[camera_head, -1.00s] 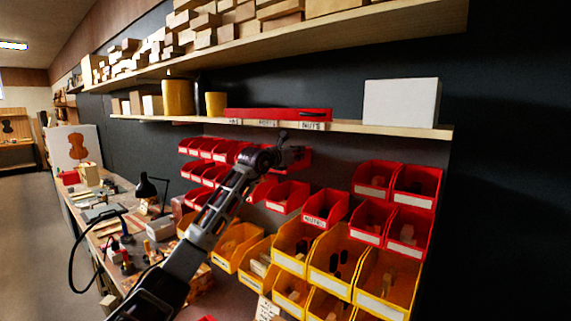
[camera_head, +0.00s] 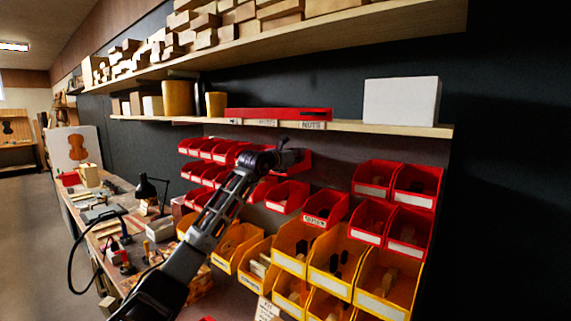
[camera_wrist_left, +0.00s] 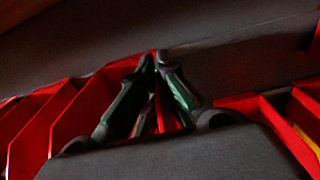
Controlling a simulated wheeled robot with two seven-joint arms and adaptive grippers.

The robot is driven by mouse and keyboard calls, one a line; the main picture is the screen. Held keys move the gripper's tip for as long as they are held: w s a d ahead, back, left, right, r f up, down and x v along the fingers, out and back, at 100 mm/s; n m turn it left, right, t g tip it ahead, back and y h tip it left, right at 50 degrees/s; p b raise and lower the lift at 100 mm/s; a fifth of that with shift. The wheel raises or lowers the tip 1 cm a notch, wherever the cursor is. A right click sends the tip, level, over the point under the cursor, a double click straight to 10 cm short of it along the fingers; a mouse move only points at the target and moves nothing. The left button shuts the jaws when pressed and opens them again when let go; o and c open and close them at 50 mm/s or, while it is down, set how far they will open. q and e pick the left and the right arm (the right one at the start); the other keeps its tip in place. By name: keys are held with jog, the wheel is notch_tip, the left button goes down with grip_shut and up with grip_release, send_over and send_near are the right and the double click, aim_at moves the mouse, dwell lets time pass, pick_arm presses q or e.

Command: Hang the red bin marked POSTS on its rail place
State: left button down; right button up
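My left gripper (camera_head: 298,155) is at the wall, below the lower shelf. A red bin (camera_head: 306,162) shows behind it, partly hidden by the fingers. In the left wrist view the fingertips (camera_wrist_left: 155,62) are almost together, with red plastic between the fingers; they look closed on a thin part of this bin. Its label is hidden, so I cannot read whether it says POSTS. Another red bin (camera_head: 325,207), lower right of the gripper, has a dark-lettered label too small to read. My right gripper is out of view.
Red bins stand close on both sides in the left wrist view (camera_wrist_left: 60,125). Yellow bins (camera_head: 337,262) fill the lower rows. The lower shelf (camera_head: 350,126) passes just above the gripper. Dark wall is bare between the gripper and the upper right red bins (camera_head: 375,178).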

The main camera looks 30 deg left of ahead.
pick_arm(q)
jog(key=shift+f, duration=0.15)
jog(key=c, duration=1.6)
grip_release()
jog(key=shift+o, duration=0.2)
jog(key=shift+s, duration=0.15)
jog(key=s, duration=1.1)
jog(key=shift+s+a+r, duration=0.3)
jog(key=shift+a, duration=0.15)
